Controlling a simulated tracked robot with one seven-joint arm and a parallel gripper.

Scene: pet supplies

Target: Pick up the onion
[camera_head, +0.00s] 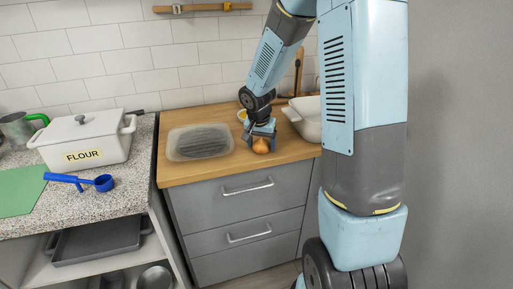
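A brown-orange onion (261,146) is on the wooden counter (200,171), near its front edge. My gripper (261,138) points down directly over the onion, with its blue-grey fingers around or just in front of the onion's top. The view is too small to tell whether the fingers touch it or how far apart they are. The onion's upper part is partly hidden by my gripper.
On the granite counter are a flour box (85,140) and a blue scoop (80,181).

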